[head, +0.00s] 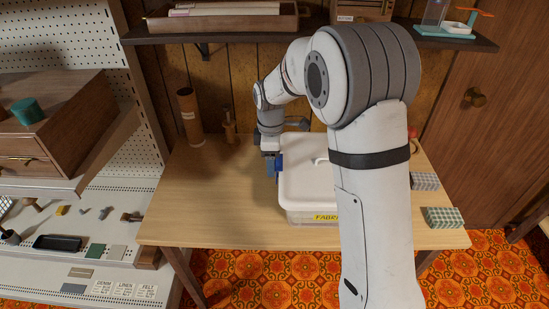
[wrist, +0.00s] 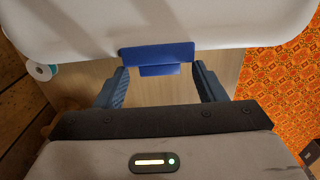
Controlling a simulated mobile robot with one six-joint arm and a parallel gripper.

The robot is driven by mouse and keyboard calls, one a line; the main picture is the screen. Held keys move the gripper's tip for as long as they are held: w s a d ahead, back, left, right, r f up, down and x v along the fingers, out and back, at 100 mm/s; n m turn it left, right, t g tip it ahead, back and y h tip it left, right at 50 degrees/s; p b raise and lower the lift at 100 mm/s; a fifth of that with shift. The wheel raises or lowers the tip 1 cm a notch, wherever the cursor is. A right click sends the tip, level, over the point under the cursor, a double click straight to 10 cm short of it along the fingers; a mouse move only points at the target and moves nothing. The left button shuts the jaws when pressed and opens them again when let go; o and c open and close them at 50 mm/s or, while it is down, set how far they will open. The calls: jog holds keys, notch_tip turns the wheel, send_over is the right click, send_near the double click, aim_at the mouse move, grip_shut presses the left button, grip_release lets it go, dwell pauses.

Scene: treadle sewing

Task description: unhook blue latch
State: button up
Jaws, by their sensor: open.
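The blue latch (wrist: 157,57) is on the near edge of the white lid (wrist: 80,25) in the wrist view. Its lower flap hangs over the edge, between my fingertips but slightly beyond them. My gripper (wrist: 160,82) is open, one finger on each side of the latch, and holds nothing. In the head view the blue latch (head: 280,162) shows on the left side of the white lidded box (head: 305,190), which carries a yellow label. My gripper (head: 271,167) is beside it there, partly hidden by my wrist. Whether the fingers touch the latch cannot be told.
The box stands on a wooden table (head: 225,215). A brown cylinder (head: 190,117) stands at the back left, and folded checked fabrics (head: 443,217) lie at the right. A shelf (head: 315,36) runs above.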

jog(key=c, duration=0.9)
jog(key=shift+d, duration=0.5)
jog(key=shift+c, duration=0.4)
jog(key=shift+a, duration=0.45)
jog(key=a+f+h+p, duration=0.3)
jog(key=a+f+h, duration=0.1)
jog(key=h, duration=0.5)
jog(key=shift+a+h+p, duration=0.3)
jog(key=shift+a+h, duration=0.1)
